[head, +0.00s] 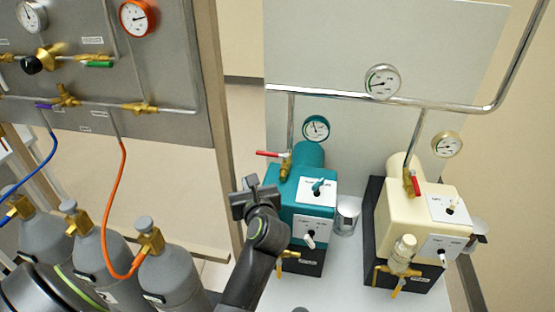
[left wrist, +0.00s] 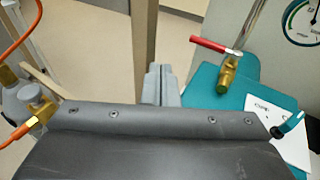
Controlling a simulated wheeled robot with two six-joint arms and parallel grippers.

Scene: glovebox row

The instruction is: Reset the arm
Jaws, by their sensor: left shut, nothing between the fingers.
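My left arm rises from the bottom of the head view, and its gripper (head: 248,196) is in front of the left side of the teal pump unit (head: 318,192). The gripper is shut and holds nothing. In the left wrist view, its closed fingers (left wrist: 160,84) point toward the floor and a post, with the teal unit (left wrist: 215,95) on the right. I cannot tell whether the gripper touches the unit. My right gripper is in neither view.
A red-handled brass valve (head: 284,162) stands close beside my left gripper. A cream pump unit (head: 425,215) stands to the right. Grey gas cylinders (head: 110,265) with an orange hose (head: 116,190) are at the left, below a gauge panel (head: 165,75). A metal can (head: 347,217) stands between the units.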

